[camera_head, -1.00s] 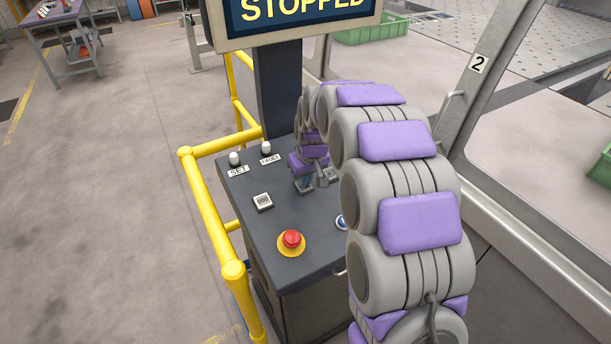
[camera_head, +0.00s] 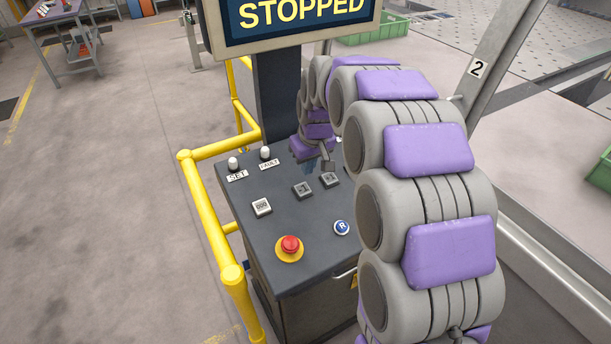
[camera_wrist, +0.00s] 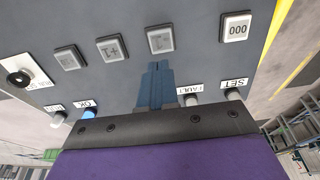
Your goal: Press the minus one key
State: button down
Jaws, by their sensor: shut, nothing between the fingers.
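The minus one key (camera_head: 302,190) is a grey square key on the dark console, between the 000 key and the plus one key (camera_head: 329,180). In the wrist view the minus one key (camera_wrist: 160,40) is upside down, just beyond my fingertips. My gripper (camera_wrist: 156,68) is shut and empty, its blue fingers together and pointing at the panel. A gap or contact with the panel cannot be told. In the head view my gripper (camera_head: 327,166) is small and partly hidden by my arm, behind the keys.
The 000 key (camera_head: 261,206), a red stop button (camera_head: 290,245) and a blue R button (camera_head: 342,228) are on the console. SET and FAULT lamps (camera_head: 265,153) stand at its back. A yellow rail (camera_head: 205,205) borders the left. The screen (camera_head: 300,18) reads STOPPED.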

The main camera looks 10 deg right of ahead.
jog(key=shift+v, duration=2.4)
jog(key=shift+w+a, duration=0.1)
jog(key=s+f+m+g+b, duration=0.1)
jog(key=s+f+g, duration=0.1)
jog(key=s, duration=1.8)
jog(key=s+f+m+g+b, duration=0.1)
jog(key=s+f, duration=0.3)
jog(key=s, duration=1.6)
jog(key=shift+s+d+f+m+g+h, duration=0.15)
jog(key=shift+d+f+m+g+h, duration=0.2)
jog(key=shift+m+g, duration=0.4)
